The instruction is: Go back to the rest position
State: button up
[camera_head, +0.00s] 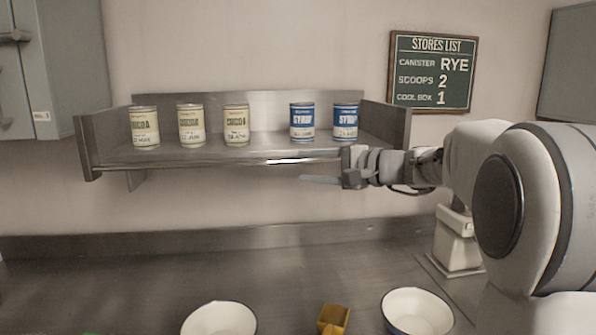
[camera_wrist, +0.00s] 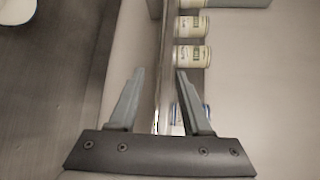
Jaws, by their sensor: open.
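My gripper (camera_head: 322,173) is at the end of my arm, which reaches in from the right in the head view. It is in front of the right half of the metal wall shelf (camera_head: 190,156), near the height of its front edge. In the wrist view my gripper (camera_wrist: 158,82) shows two grey fingers spread apart with nothing between them. Behind them the shelf edge runs up the picture, and cocoa cans (camera_wrist: 192,56) show beyond the fingertips. A blue-labelled can is mostly hidden behind the right finger.
Cocoa cans (camera_head: 191,126) stand on the shelf's left, with two blue syrup cans (camera_head: 302,122) (camera_head: 345,121) on its right. A stores board (camera_head: 432,72) hangs behind.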

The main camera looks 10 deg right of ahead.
jog(key=s+a+f+n+g+h, duration=0.2)
jog(key=s+a+f+n+g, duration=0.15)
jog(key=s, duration=0.55)
jog(key=s+a+f+n+g+h, duration=0.25)
jog(key=s+f, duration=0.25)
jog(key=s, duration=0.5)
jog(key=s+d+f+n+h, duration=0.2)
jog(key=s+d+f+h, duration=0.1)
jog(key=s, duration=0.4)
jog(key=s+d+f+n+h, duration=0.2)
jog(key=s+d+f+h, duration=0.2)
jog(key=s, duration=0.4)
jog(key=shift+s+d+f, duration=0.15)
jog(key=shift+d+f, duration=0.4)
jog(key=shift+f, duration=0.35)
